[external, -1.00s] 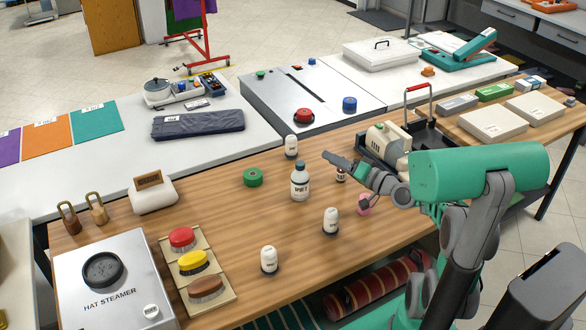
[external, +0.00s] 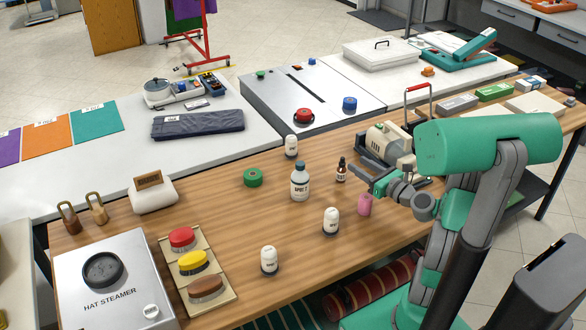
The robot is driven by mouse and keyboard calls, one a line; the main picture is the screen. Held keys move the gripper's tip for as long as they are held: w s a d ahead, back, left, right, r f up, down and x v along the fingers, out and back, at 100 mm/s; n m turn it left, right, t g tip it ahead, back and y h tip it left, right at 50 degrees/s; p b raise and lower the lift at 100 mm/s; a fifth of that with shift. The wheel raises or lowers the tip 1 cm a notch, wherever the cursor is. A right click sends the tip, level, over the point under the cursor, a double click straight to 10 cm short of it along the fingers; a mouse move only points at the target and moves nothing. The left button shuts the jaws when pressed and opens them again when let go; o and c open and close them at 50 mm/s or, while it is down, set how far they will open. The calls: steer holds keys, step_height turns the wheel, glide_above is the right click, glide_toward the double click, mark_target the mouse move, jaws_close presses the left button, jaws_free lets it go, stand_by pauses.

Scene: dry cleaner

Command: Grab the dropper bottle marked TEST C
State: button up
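A small brown dropper bottle (external: 341,170) with a dark cap stands upright on the wooden table, right of the larger white bottle (external: 300,182). Its label is too small to read, so I cannot confirm TEST C. My gripper (external: 354,175) is just right of the dropper bottle, with its fingers pointing left towards it. The fingers look spread apart with nothing between them. Whether they touch the bottle I cannot tell; it appears clear of them.
A pink cylinder (external: 365,205) stands just below my gripper. White bottles with dark bases stand around, one in front (external: 331,221), one behind (external: 291,147) and one at front left (external: 269,261). A green tape roll (external: 253,177) lies left. A beige machine (external: 388,143) stands behind my gripper.

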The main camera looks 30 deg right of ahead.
mark_target(343, 157)
steer(key=shift+f, duration=0.9)
steer(key=shift+w+a+f, duration=0.1)
steer(key=shift+w+f, duration=0.1)
steer(key=w, duration=0.2)
steer(key=w+a, duration=0.1)
steer(key=w, duration=0.4)
steer(key=shift+w+a+r, duration=0.1)
steer(key=shift+a+r, duration=0.15)
steer(key=shift+c, duration=0.4)
jaws_close()
